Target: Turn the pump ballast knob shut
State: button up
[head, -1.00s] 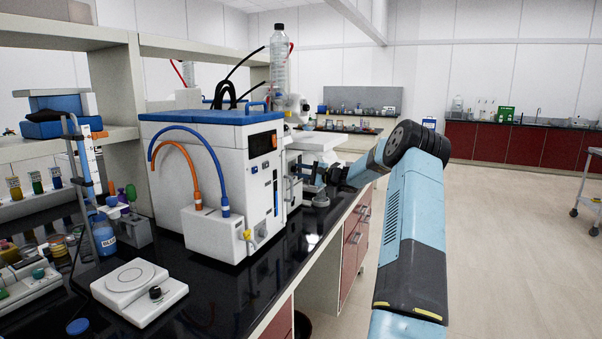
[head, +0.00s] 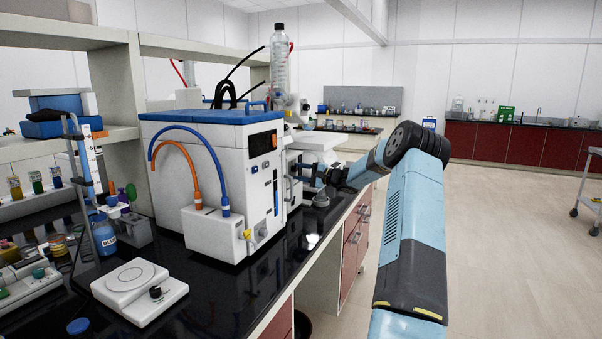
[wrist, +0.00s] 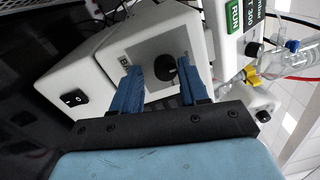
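The black round ballast knob (wrist: 166,69) sits on the grey front panel (wrist: 140,53) of a white pump box (wrist: 165,22) in the wrist view. My gripper (wrist: 159,63) has its two blue fingers apart, one on each side of the knob. Gaps show between the knob and both fingers, so it is not clamped. How deep the fingertips reach around the knob is hard to tell. Lettering on the panel is partly covered by the fingers. In the head view my gripper (head: 303,178) is small beside the large white unit; the knob cannot be made out there.
A white box with a black rocker switch (wrist: 74,98) adjoins the pump. A unit with a green RUN label (wrist: 235,14) and a clear flask (wrist: 288,60) stand to the right. In the head view, a large white and blue unit (head: 215,165) stands on the black bench.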

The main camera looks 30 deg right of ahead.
jog(key=shift+o, duration=0.8)
jog(key=shift+r, duration=0.15)
jog(key=shift+d, duration=0.1)
jog(key=shift+s+d, duration=0.15)
jog(key=v, duration=1.3)
jog(key=shift+s, duration=0.15)
